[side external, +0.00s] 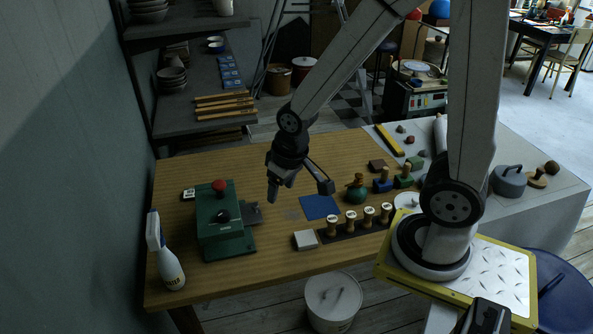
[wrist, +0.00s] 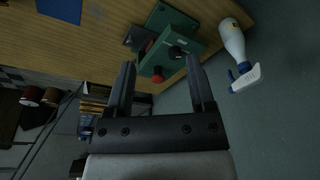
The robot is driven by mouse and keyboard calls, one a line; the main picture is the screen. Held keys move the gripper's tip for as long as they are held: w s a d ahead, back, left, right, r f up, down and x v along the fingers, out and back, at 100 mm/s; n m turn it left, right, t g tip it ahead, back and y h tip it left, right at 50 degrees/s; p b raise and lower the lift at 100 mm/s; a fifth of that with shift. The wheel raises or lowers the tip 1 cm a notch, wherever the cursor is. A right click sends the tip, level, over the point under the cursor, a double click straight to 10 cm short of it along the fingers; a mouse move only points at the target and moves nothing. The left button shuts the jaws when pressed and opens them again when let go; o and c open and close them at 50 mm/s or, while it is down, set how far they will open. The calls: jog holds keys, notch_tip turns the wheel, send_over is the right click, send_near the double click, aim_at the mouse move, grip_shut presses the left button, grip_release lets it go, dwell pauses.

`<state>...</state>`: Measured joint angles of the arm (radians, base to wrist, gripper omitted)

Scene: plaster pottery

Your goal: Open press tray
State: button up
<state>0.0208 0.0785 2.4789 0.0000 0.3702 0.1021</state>
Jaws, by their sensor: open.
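The green press (side external: 220,222) stands at the left of the wooden table, with a red knob on top and a black knob on its face. A dark grey tray (side external: 251,213) juts out of its right side; how far out it is, I cannot tell. In the wrist view the press (wrist: 172,50) shows beyond my fingers, with part of the dark tray (wrist: 137,38) beside it. My gripper (side external: 273,197) hangs above the table, to the right of the press and apart from it. In the wrist view its two fingers (wrist: 160,82) are spread, with nothing held.
A white spray bottle (side external: 167,258) stands at the table's left front corner. A blue square (side external: 319,207) lies right of my gripper. A white block (side external: 306,240) and a rack of stamps (side external: 351,226) sit near the front edge. The table behind the press is mostly clear.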

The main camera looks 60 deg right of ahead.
jog(key=w+d+f+m+g, duration=0.1)
jog(key=w+d+f+m, duration=0.25)
jog(key=w, duration=0.25)
jog(key=w+d+f+m, duration=0.2)
jog(key=w+m, duration=0.3)
jog(key=m+g, duration=0.1)
jog(key=m, duration=0.7)
send_over(255, 205)
notch_tip(255, 205, down, 11)
jog(key=shift+r, duration=0.15)
jog(key=shift+d, duration=0.1)
jog(key=shift+f, duration=0.2)
jog(key=shift+f, duration=3.8)
jog(key=shift+c, duration=0.2)
grip_shut()
